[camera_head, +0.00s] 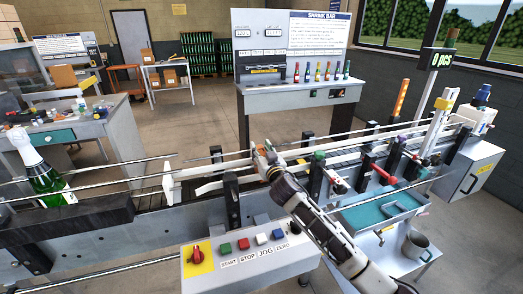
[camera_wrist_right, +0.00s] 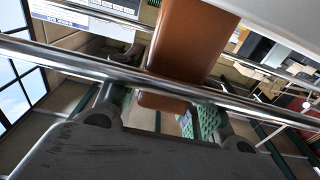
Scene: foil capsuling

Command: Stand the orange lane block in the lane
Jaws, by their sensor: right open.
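The orange lane block (camera_wrist_right: 190,45) is large in the right wrist view, a brown-orange slab that looks tilted. A steel guide rail (camera_wrist_right: 60,58) crosses in front of it. My right gripper (camera_wrist_right: 160,118) is open, with a finger and green pad on either side of the block's lower end; I cannot tell whether they touch it. In the head view my right gripper (camera_head: 263,153) is over the lane beside the rails, and the block is mostly hidden by it. The lane is the conveyor (camera_head: 150,200) between the guide rails. My left gripper is not in view.
A green bottle with a white top (camera_head: 43,172) stands on the conveyor at left. A control box (camera_head: 250,250) with a red knob and coloured buttons is in front. A teal tray (camera_head: 375,215) and a grey mug (camera_head: 415,245) are at right. Rail posts and clamps crowd the lane.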

